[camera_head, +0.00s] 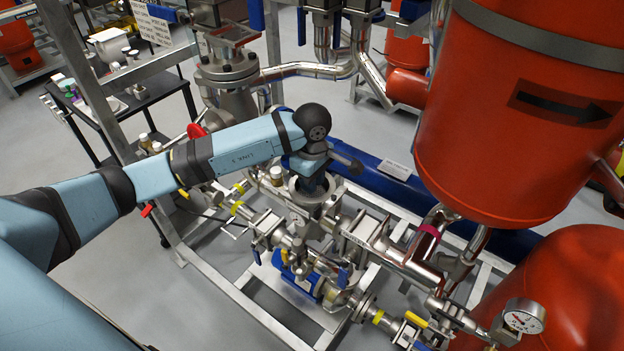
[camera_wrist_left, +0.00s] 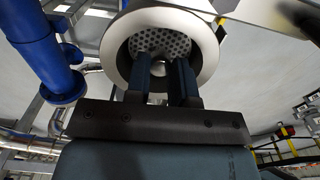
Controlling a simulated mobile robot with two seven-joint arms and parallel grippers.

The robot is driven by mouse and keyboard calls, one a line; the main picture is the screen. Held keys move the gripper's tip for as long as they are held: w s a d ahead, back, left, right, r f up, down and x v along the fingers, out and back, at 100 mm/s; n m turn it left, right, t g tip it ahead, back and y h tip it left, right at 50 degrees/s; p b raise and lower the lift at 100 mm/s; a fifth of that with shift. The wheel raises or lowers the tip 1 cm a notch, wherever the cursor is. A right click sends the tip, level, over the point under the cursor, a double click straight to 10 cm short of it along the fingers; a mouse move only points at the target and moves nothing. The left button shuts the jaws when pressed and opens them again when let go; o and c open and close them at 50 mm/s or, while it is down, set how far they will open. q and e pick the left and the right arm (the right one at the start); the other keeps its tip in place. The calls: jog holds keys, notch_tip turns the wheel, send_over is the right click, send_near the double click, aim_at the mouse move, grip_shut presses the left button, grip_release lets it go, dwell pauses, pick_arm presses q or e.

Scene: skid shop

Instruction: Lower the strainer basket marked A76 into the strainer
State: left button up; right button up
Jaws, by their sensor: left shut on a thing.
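My left gripper (camera_head: 313,184) points down at the open round mouth of the steel strainer (camera_head: 311,199) in the head view. In the left wrist view, the fingers of my left gripper (camera_wrist_left: 168,62) are close together and reach inside a smooth steel ring. Perforated metal of the strainer basket (camera_wrist_left: 174,41) shows within that ring, around the fingertips. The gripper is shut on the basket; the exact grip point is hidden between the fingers. No A76 marking is legible. How deep the basket sits in the strainer cannot be told. My right gripper is not in view.
A large red vessel (camera_head: 520,110) stands close on the right, with a pressure gauge (camera_head: 524,316) below it. A blue pipe (camera_head: 385,185) runs behind the strainer. Valves and steel pipes crowd the skid frame. A flanged steel housing (camera_head: 228,75) stands behind my left arm.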

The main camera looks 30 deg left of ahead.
pick_arm(q)
jog(key=shift+f+b, duration=0.15)
jog(key=shift+b, duration=0.2)
dwell(0.3)
jog(key=o, duration=1)
